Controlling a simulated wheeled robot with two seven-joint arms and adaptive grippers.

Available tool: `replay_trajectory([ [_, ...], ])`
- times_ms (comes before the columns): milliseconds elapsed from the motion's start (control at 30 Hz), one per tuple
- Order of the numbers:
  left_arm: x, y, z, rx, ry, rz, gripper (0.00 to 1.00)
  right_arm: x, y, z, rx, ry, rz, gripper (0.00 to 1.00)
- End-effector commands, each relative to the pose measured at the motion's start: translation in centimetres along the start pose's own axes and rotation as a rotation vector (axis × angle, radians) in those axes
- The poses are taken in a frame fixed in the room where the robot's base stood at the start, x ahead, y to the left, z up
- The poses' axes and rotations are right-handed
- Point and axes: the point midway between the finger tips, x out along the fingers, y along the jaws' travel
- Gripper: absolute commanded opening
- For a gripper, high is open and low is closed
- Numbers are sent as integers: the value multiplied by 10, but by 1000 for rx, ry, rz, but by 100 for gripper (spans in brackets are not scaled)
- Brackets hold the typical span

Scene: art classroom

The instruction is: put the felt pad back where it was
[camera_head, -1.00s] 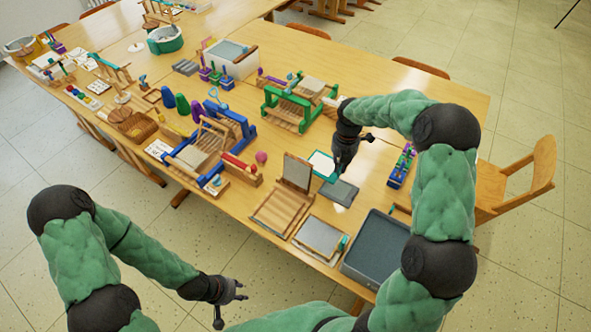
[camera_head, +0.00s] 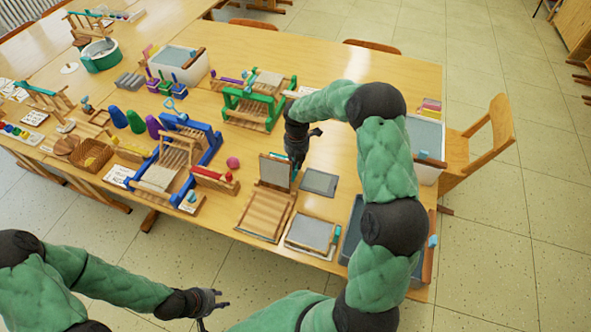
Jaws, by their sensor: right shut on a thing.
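A flat grey pad (camera_head: 320,182) lies on the table; I cannot tell for sure whether it is the felt pad. My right gripper (camera_head: 296,163) points down just left of and behind this pad, apart from it, beside an upright grey panel on a wooden frame (camera_head: 264,212). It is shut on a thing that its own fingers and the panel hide. A sliver of teal (camera_head: 295,175) shows below it, perhaps the edge of a teal-edged white sheet. My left gripper (camera_head: 213,308) is open and empty, low in front of the table, over the floor.
A grey screen in a wooden frame (camera_head: 310,233) and a dark grey tub (camera_head: 352,229) stand nearer the front edge. A blue loom (camera_head: 207,145) and a green loom (camera_head: 248,112) stand left. A white tub (camera_head: 427,138) stands right.

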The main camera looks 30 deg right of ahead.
Motion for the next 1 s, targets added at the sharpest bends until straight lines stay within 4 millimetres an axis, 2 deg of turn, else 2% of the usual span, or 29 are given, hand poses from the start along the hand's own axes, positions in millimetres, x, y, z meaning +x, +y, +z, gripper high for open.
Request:
replay_trajectory([
  [33, 5, -2, 0, 0, 0, 0, 35, 13, -1, -1, 0, 4, -3, 0],
  [100, 8, -3, 0, 0, 0, 0, 35, 24, -1, 0, 2, 3, -2, 0],
  [200, 10, -4, 0, 0, 0, 0, 35, 32, 0, 1, 2, 2, -1, 0],
  [600, 10, -4, 0, 0, 0, 0, 35, 35, 0, 1, 1, 1, -1, 0],
  [633, 10, -4, 0, 0, 0, 0, 35, 35, 0, 1, 1, 1, -1, 21],
  [700, 10, -4, 0, 0, 0, 0, 35, 35, 0, 1, 1, 1, -1, 37],
  [1000, 10, -4, 0, 0, 0, 0, 35, 34, 0, 1, 1, 1, -1, 37],
])
